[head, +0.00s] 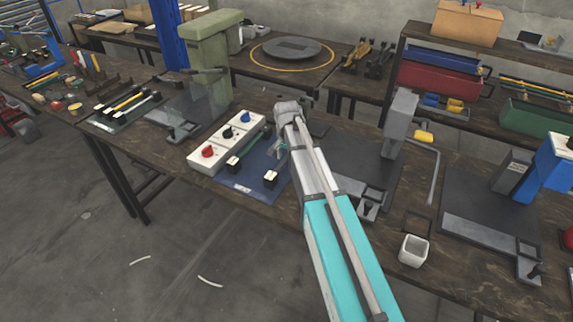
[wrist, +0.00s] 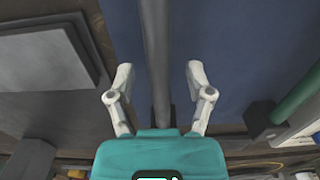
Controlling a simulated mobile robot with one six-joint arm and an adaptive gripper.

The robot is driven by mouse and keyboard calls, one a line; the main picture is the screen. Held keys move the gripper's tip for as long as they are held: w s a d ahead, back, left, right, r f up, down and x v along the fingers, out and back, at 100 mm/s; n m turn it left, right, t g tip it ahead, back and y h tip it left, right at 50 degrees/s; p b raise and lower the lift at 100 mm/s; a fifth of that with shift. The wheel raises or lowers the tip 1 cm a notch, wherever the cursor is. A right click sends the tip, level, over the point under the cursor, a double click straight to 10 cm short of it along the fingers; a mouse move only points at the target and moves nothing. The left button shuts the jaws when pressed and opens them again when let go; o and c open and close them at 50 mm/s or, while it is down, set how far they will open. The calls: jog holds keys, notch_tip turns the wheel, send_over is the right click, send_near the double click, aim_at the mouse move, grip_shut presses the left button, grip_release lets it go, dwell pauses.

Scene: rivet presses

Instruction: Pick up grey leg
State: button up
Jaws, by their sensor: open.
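The grey leg (wrist: 153,40) is a long grey rod with a dark end piece, over the blue mat (wrist: 225,60). In the wrist view it runs upward between the two fingers of my gripper (wrist: 158,75). The fingers are spread, with a visible gap on each side of the rod. In the head view my gripper (head: 278,152) is over the blue mat (head: 240,188), partly behind my arm. My arm hides most of the grey leg there. A green leg (head: 249,150) lies on the mat to the left; it also shows at right in the wrist view (wrist: 298,95).
A white control box (head: 227,142) with red, black and blue knobs stands left of the mat. A grey press (head: 400,125) stands right of my arm. A small white cup (head: 413,250) is near the front edge. A green press (head: 205,60) stands behind left.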

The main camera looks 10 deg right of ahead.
jog(key=shift+f, duration=0.35)
dwell(0.4)
grip_shut()
